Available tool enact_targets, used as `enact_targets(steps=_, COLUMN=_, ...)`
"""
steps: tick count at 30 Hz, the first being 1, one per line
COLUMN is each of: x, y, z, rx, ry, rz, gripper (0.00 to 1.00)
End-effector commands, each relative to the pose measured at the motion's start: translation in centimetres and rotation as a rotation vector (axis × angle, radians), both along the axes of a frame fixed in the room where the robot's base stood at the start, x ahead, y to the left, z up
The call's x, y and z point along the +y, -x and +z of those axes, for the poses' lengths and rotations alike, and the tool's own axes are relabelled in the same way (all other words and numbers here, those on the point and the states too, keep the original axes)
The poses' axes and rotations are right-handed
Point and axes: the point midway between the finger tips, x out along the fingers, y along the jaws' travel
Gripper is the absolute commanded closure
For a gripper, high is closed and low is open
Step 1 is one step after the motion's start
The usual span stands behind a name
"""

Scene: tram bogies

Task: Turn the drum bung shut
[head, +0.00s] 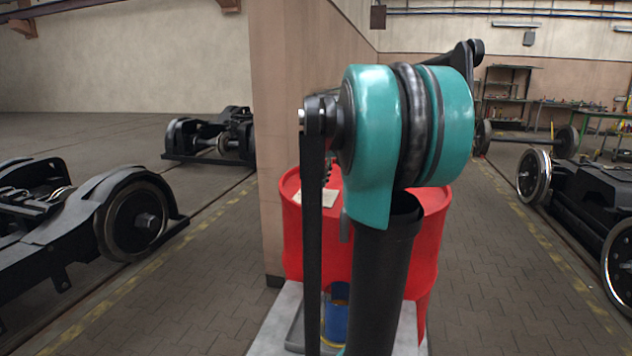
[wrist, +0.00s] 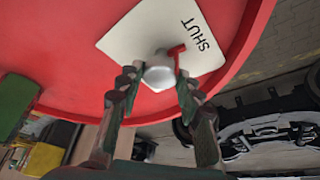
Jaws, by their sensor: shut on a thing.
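The red drum (head: 425,245) stands behind my arm in the head view. Its red top (wrist: 70,70) fills much of the wrist view. A white label (wrist: 130,38) on the top carries the word SHUT. The silver drum bung (wrist: 159,72) is at the label's lower edge. A small red bar (wrist: 176,49) sticks out from beside the bung toward the word SHUT. My gripper (wrist: 157,80) is shut on the bung, one finger on each side. In the head view my arm hides the bung and gripper; part of the label (head: 316,198) shows.
A wall end (head: 275,120) stands just left of the drum. Dark bogies stand at left (head: 85,220) and right (head: 590,200). A blue object (head: 336,322) shows low in front of the drum. Paved floor (head: 480,260) is clear right of the drum.

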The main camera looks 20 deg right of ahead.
Motion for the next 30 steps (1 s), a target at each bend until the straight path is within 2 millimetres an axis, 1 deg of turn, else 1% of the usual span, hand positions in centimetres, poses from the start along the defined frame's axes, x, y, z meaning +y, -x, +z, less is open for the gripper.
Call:
enact_targets(steps=9, x=-0.1, y=0.02, z=-0.03, rx=0.002, ry=0.001, rz=0.09, gripper=0.93)
enact_targets(steps=23, x=-0.07, y=0.04, z=-0.05, rx=0.002, ry=0.001, rz=0.1, gripper=0.93)
enact_targets(steps=24, x=-0.07, y=0.04, z=-0.05, rx=0.002, ry=0.001, rz=0.1, gripper=0.61)
enact_targets(steps=28, x=-0.07, y=0.03, z=-0.05, rx=0.002, ry=0.001, rz=0.1, gripper=0.45)
enact_targets(steps=30, x=-0.07, y=0.02, z=-0.03, rx=0.002, ry=0.001, rz=0.1, gripper=0.45)
